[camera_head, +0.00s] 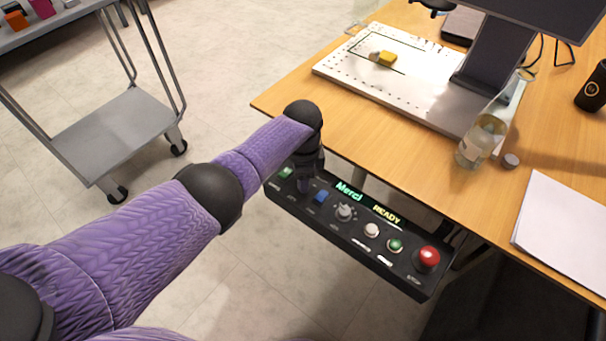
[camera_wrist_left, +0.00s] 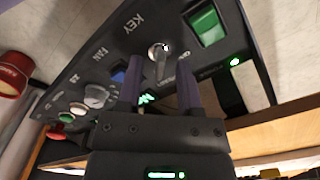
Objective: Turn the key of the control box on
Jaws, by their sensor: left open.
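The black control box (camera_head: 365,250) hangs under the table's front edge, its panel facing up. In the left wrist view its silver key (camera_wrist_left: 160,60) sits in the switch beside the printed word KEY. My left gripper (camera_wrist_left: 160,88) is open, with one dark finger on each side of the key's lower part; I cannot tell whether either finger touches it. In the head view my left gripper (camera_head: 305,182) is over the box's left end and hides the key. My right gripper is in neither view.
Close to the key are a lit green switch (camera_wrist_left: 207,25) and a blue button (camera_wrist_left: 117,77). A grey knob (camera_head: 344,212) and a red stop button (camera_head: 428,258) lie further right. The wooden table (camera_head: 400,150) carries a glass bottle (camera_head: 480,142). A grey cart (camera_head: 115,135) stands left.

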